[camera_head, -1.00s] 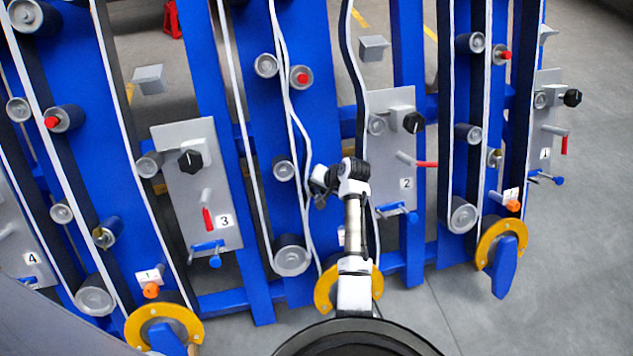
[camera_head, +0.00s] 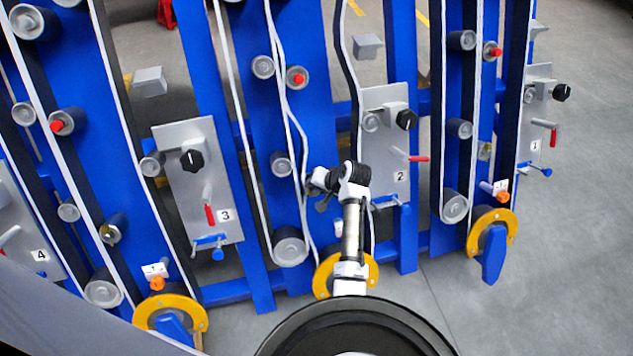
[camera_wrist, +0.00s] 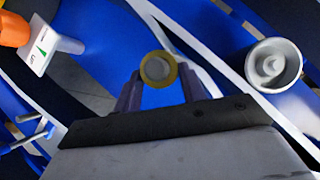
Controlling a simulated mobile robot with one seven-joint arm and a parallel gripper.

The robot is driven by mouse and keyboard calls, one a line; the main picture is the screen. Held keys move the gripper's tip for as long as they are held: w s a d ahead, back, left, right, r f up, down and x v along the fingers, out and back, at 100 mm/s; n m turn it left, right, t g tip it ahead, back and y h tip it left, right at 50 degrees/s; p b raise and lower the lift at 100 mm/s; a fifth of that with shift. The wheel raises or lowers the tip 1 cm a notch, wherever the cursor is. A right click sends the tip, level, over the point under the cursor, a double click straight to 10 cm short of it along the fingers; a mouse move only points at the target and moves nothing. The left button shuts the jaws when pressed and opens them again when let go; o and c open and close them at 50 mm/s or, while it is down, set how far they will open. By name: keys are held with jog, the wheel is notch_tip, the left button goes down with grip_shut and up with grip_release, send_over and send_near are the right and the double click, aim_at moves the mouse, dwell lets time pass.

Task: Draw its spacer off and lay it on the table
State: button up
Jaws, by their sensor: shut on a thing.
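A brass-yellow ring, which looks like the spacer (camera_wrist: 143,71), shows end-on in the wrist view around a grey round core. The two fingers of my gripper (camera_wrist: 160,88) stand on either side of it and are shut on it. I cannot tell whether the spacer is still on its pin. In the head view my gripper (camera_head: 319,184) is in front of the middle blue frame, left of panel 2 (camera_head: 386,150). It hides the spacer there. No table is recognisable in either view.
A grey roller (camera_wrist: 273,65) is at the right of the wrist view. An orange knob (camera_wrist: 12,29) with a white label (camera_wrist: 42,48) is at upper left. White belts run close beside my gripper. Clear floor (camera_head: 580,240) lies at right.

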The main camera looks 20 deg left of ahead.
jog(key=s+d+r+p, duration=0.3)
jog(key=s+p, duration=0.1)
jog(key=p, duration=0.2)
jog(key=shift+s+r, duration=0.25)
jog(key=shift+s, duration=0.15)
dwell(0.4)
jog(key=shift+d, duration=0.1)
dwell(0.4)
